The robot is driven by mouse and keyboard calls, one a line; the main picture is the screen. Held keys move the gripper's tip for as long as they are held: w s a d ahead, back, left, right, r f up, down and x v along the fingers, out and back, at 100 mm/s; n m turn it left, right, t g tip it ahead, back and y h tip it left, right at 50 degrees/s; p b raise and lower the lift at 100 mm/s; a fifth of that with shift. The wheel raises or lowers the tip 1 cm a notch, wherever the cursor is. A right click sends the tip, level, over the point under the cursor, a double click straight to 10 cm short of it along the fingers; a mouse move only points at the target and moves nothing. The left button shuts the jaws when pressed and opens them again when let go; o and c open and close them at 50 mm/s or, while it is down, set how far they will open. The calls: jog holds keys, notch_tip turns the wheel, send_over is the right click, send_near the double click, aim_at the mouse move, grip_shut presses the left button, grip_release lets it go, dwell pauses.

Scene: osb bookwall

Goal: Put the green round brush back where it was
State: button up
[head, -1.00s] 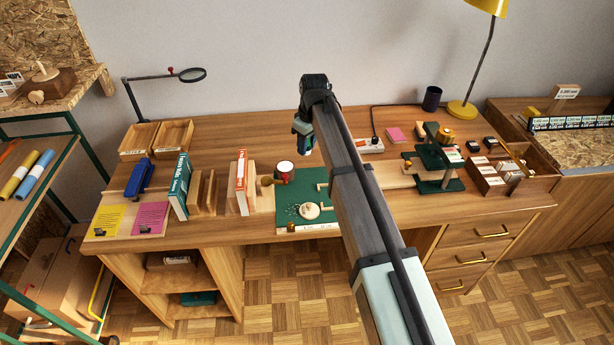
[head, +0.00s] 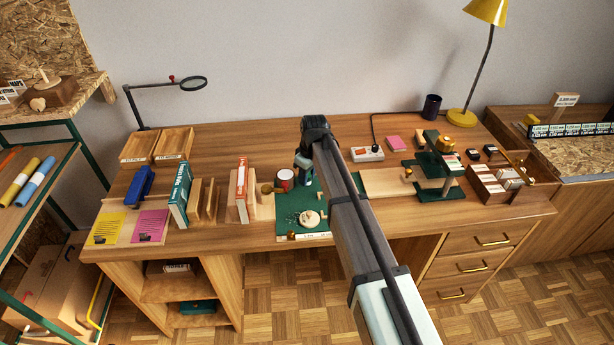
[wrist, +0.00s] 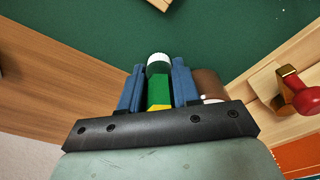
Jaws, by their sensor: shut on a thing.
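The green round brush (wrist: 158,88) is held between the blue fingers of my gripper (wrist: 158,78) in the wrist view. Its white end points away from the wrist, over the green mat (wrist: 110,25). In the head view my gripper (head: 304,172) is low over the back of the green mat (head: 286,225), close beside a red and white can (head: 285,179). My arm hides part of the mat, and the brush is hard to make out there. I cannot tell whether the brush touches the mat.
A round pale wooden piece (head: 310,218) lies on the mat. Upright books and wooden blocks, including a white and red book (head: 241,178), stand left of it. A white power strip (head: 367,154) and a green stand (head: 435,170) are on the right. A brass and red-knobbed tool (wrist: 292,88) is close at right.

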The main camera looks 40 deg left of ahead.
jog(key=shift+f, duration=0.3)
jog(key=o, duration=1.1)
jog(key=shift+c, duration=0.2)
jog(key=shift+r, duration=0.1)
notch_tip(320, 180, up, 12)
jog(key=d, duration=0.1)
jog(key=shift+d, duration=0.25)
jog(key=shift+w, duration=0.1)
